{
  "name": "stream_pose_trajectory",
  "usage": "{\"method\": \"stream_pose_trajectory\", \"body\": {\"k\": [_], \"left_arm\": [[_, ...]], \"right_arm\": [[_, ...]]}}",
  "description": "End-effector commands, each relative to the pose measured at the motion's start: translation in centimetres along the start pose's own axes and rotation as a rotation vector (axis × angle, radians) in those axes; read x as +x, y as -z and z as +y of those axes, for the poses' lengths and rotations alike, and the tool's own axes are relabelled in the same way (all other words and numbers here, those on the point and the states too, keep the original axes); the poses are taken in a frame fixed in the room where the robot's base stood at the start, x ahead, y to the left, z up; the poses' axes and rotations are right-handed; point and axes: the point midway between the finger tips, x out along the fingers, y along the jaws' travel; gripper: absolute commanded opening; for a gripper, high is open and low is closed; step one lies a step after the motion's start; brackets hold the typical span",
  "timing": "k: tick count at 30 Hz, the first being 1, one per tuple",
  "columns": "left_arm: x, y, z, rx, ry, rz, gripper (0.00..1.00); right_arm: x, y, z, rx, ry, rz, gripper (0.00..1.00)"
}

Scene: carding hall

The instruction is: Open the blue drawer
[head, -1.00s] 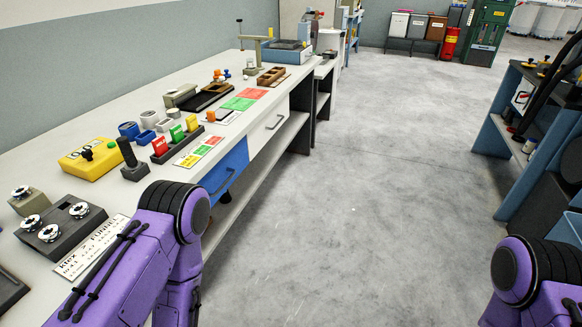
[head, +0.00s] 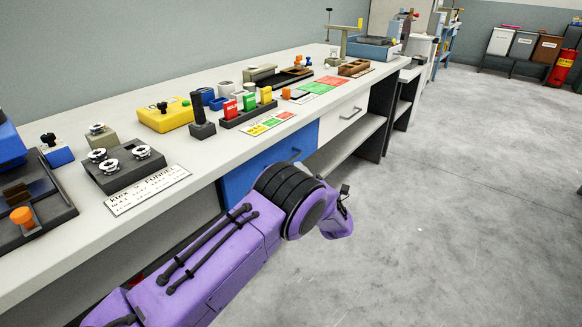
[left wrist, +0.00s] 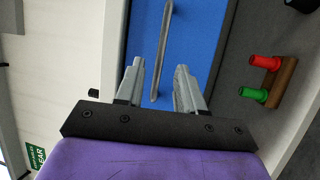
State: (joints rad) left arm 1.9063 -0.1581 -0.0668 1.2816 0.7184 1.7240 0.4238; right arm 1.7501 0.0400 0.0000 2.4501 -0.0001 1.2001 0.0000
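The blue drawer (head: 268,160) is set in the bench front beside a white drawer, and looks flush with it. My left gripper (left wrist: 158,75) is open, a finger on each side of the handle's near end in the picture. I cannot tell whether the fingers reach around the bar; neither is clearly touching it. In the head view my arm hides the drawer's lower part. My right gripper is out of view.
The bench top (head: 85,235) holds a yellow box (head: 165,117), a joystick (head: 200,118) and a grey knob block (head: 122,165). A white drawer (head: 347,115) adjoins the blue one. Grey floor (head: 450,220) is open to the right.

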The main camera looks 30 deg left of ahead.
Motion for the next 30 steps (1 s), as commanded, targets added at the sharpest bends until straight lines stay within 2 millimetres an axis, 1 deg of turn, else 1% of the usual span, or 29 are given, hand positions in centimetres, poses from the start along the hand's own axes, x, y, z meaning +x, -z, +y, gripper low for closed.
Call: {"method": "stream_pose_trajectory", "body": {"k": [1,3,7,10,17,21,30], "left_arm": [[1.2,0.1,0.0,-0.001,0.000,0.004,0.38],[2.6,0.1,0.0,0.001,0.000,0.003,0.38],[4.4,0.1,-0.1,0.003,0.001,0.001,0.38],[5.0,0.1,-0.1,0.004,0.000,0.000,0.38],[5.1,0.1,-0.1,0.004,0.000,-0.002,0.38],[5.0,0.1,-0.1,0.005,0.001,-0.002,0.00],[4.9,0.3,-0.1,0.006,0.002,0.003,0.00]], "right_arm": [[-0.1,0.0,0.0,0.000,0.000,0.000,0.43],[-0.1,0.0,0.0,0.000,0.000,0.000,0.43],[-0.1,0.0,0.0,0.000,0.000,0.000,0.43],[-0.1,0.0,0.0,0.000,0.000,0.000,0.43],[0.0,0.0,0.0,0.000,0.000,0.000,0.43],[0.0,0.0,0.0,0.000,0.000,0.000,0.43],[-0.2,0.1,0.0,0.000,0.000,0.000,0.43]]}}
